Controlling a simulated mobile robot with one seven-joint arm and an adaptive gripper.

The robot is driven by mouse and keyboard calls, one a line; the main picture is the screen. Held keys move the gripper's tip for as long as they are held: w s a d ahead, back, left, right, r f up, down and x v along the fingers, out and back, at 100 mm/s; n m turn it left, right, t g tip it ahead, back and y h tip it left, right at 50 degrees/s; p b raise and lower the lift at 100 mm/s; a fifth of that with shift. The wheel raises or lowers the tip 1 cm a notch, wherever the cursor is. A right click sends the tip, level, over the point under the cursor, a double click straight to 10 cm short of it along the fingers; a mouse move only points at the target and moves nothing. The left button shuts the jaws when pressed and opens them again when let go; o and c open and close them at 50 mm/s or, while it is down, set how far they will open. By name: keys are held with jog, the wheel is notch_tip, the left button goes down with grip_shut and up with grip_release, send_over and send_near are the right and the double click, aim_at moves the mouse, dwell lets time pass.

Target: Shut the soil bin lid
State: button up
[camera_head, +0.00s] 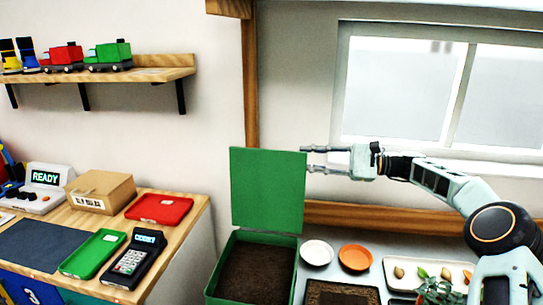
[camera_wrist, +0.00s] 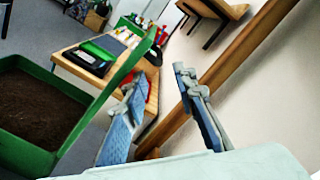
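The soil bin (camera_head: 223,262) is a green box with dark soil (camera_head: 255,272) inside. Its green lid (camera_head: 268,190) stands open, upright at the bin's back edge. My gripper (camera_head: 306,160) is level with the upper right edge of the lid, fingers pointing left. In the wrist view, my gripper (camera_wrist: 166,80) has its two fingers spread with nothing held between them. There the lid (camera_wrist: 122,72) shows nearly edge-on, just left of the left finger, and the bin (camera_wrist: 28,148) is at the left. I cannot tell whether a fingertip touches the lid.
Right of the bin, a metal counter holds a white bowl (camera_head: 317,252), an orange bowl (camera_head: 355,257), a soil tray (camera_head: 342,292) and a white tray (camera_head: 405,277). A wooden table (camera_head: 190,212) with a card reader (camera_head: 133,261) stands left. The wall and window are behind.

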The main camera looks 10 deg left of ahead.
aim_at(271, 156)
jog(key=a, duration=0.7)
jog(key=s+a+p, duration=0.1)
jog(key=a, duration=0.2)
jog(key=shift+a, duration=0.25)
jog(key=shift+c, duration=0.2)
jog(key=shift+w, duration=0.1)
grip_shut()
